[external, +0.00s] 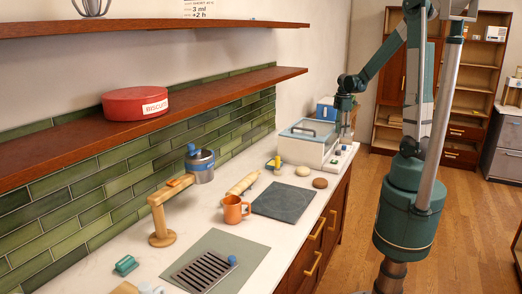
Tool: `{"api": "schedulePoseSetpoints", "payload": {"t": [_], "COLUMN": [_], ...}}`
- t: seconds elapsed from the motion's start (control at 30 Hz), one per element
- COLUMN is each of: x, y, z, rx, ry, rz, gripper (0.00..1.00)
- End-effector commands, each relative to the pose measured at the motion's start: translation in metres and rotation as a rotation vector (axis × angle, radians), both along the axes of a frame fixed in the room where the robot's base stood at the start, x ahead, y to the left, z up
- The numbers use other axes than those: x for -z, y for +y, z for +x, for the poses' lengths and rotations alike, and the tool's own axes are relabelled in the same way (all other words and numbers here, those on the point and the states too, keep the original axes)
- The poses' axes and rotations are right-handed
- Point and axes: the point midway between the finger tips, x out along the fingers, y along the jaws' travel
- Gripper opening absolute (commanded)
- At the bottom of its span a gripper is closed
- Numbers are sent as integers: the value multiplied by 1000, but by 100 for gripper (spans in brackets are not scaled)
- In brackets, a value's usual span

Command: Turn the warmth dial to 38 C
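A white box with a pale blue lid (308,150) and a dark handle stands at the far end of the counter. It may be the appliance with the warmth dial, but no dial or temperature marking can be made out at this size. My gripper (344,128) hangs pointing down at the right end of the box, close to it. Whether it touches the box cannot be told. Its fingers are too small and dark to show whether they are open or shut.
Small items lie at the counter's right edge by the box. Two round lumps (303,171) and a dark slate board (288,201) lie in front of it. An orange mug (234,210), a wooden stand (162,220) and a drain grille (203,271) are nearer. A shelf (150,118) overhangs the counter.

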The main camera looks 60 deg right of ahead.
Motion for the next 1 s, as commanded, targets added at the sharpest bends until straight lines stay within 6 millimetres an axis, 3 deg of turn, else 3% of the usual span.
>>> {"api": "schedulePoseSetpoints", "payload": {"t": [0.47, 1.0], "x": [9, 61], "y": [0, 0], "z": [1, 0], "rx": [1, 2], "ry": [0, 0], "rz": [0, 0], "gripper": [37, 37]}}
